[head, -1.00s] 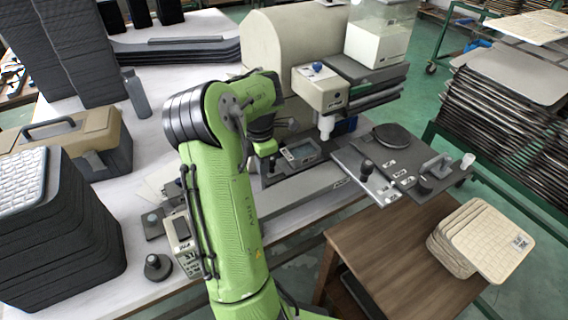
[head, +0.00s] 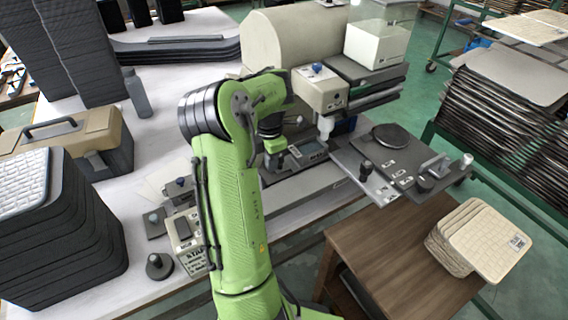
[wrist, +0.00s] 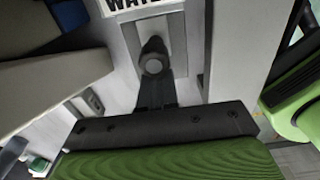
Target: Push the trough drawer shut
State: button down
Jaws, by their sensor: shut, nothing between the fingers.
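My gripper (wrist: 154,68) shows in the wrist view as a dark, narrow pair of fingers, shut and empty. The fingers point at a grey panel (wrist: 178,40) under a white label that reads "WATE", cut off by the frame edge. This panel looks like the front of the trough drawer; I cannot tell whether the fingertips touch it or how far the drawer stands out. In the head view my green arm reaches over the bench to the machine, and the fingertips are hidden behind the arm.
A grey plate with a black knob (head: 366,166) juts from the machine toward the wooden table (head: 400,255). A beige control box (head: 188,243) stands left of my arm. Stacked dark trays (head: 70,235) fill the left.

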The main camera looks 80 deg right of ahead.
jog(key=shift+s+d+p, duration=0.85)
jog(key=shift+s+d, duration=0.5)
jog(key=shift+d, duration=0.05)
jog(key=shift+w+a+b, duration=0.45)
jog(key=shift+a, duration=0.05)
notch_tip(320, 180, up, 8)
jog(key=p, duration=0.6)
jog(key=shift+f, duration=0.15)
jog(key=shift+s, duration=0.1)
jog(key=shift+f, duration=0.1)
jog(key=shift+f, duration=0.1)
